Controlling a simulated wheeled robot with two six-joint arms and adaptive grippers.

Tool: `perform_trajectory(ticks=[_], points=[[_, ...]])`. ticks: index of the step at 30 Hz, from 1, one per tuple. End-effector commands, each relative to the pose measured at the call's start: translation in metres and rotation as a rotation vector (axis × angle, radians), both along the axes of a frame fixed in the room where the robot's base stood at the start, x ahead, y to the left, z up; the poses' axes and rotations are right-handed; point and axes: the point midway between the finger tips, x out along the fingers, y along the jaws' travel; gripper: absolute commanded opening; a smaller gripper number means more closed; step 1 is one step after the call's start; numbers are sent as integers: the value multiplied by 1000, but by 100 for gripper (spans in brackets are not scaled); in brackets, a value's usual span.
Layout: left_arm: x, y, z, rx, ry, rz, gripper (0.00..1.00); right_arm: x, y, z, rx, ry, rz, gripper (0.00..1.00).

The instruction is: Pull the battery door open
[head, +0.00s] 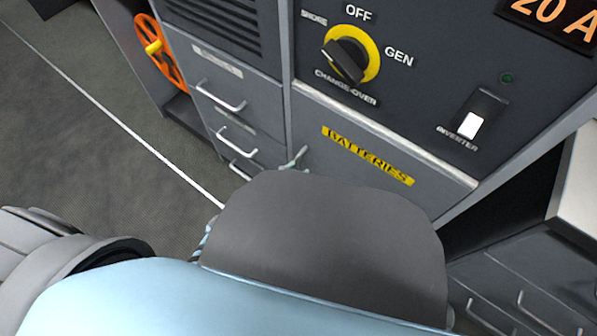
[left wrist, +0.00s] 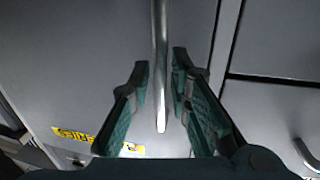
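The battery door (head: 400,155) is a grey panel with a yellow "BATTERIES" label (head: 367,156). It looks closed, flush with the cabinet front. In the left wrist view the door (left wrist: 90,60) fills the left and middle, and its label (left wrist: 97,141) shows upside down at the lower left. A metal bar handle (left wrist: 160,105) stands out from it. My left gripper (left wrist: 160,62) is open, with a teal-padded finger on each side of the bar; the right finger is closer to it. My right gripper is out of view.
Grey drawers with bar handles (head: 221,96) stand left of the door. An orange handwheel (head: 160,52) is beyond them. Above the door are a yellow change-over switch (head: 351,54) and an inverter switch (head: 472,117). Open floor (head: 90,130) lies at left.

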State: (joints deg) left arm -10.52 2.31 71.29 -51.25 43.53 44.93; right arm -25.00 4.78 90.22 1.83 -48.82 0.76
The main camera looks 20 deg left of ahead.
Motion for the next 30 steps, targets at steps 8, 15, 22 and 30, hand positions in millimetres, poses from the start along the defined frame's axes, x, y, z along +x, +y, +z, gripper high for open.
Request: perform_trajectory(ticks=[8,15,22,30], points=[[7,-5,0,0,1,0,18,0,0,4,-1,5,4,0],[7,-4,0,1,1,0,0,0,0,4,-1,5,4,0],[7,-5,0,1,1,0,0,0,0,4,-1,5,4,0],[1,-6,1,0,2,-11,0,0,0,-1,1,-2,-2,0]])
